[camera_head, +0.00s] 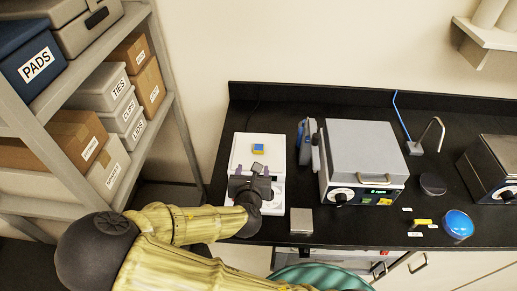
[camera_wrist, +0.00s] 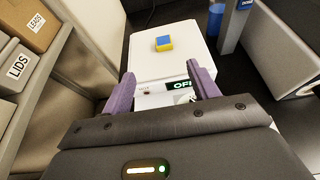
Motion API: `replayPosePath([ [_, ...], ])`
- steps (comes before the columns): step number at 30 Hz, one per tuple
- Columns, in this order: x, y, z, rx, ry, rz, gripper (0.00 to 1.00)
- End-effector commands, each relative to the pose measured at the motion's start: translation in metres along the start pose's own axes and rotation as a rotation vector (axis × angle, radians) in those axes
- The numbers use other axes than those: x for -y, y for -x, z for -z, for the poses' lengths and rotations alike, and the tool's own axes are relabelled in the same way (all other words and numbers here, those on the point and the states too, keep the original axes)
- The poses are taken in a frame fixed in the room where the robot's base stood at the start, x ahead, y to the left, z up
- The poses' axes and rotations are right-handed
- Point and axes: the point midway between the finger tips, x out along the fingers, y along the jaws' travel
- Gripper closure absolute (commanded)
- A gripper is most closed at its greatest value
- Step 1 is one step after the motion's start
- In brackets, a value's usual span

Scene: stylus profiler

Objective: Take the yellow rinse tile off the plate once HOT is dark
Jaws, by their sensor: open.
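A small block, yellow with a blue patch on top (camera_head: 258,148), sits on the white plate unit (camera_head: 243,148). In the wrist view the yellow block (camera_wrist: 164,47) lies on the bare white top (camera_wrist: 150,68), ahead of my fingers. The plate's front display (camera_wrist: 180,85) reads green "OF", its end hidden by my right finger. A small marking left of it is too small to read, and I see no lit HOT lamp. My gripper (camera_head: 251,168) is open and empty over the front of the plate, short of the block; its purple fingers (camera_wrist: 162,76) stand apart.
Right of the plate stand a blue-grey upright holder (camera_head: 305,145) and a grey box instrument (camera_head: 362,150). A small metal block (camera_head: 301,221) lies near the bench's front edge. A blue dish (camera_head: 458,223) is farther right. Shelving with labelled boxes (camera_head: 105,85) stands left.

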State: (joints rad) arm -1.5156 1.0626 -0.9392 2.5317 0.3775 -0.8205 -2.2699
Motion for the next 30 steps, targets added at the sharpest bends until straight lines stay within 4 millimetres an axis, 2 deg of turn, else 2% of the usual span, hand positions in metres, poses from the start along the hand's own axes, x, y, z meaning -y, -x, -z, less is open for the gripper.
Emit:
replayPosePath([
  [11, 0.002, -0.05, -0.002, -0.001, -0.003, 0.004, 0.4],
  [21, 0.002, -0.104, -0.002, -0.001, -0.002, 0.003, 0.4],
  [25, 0.002, -0.116, 0.0, -0.002, -0.003, 0.002, 0.4],
  [30, 0.001, -0.118, 0.001, -0.002, -0.002, 0.001, 0.4],
])
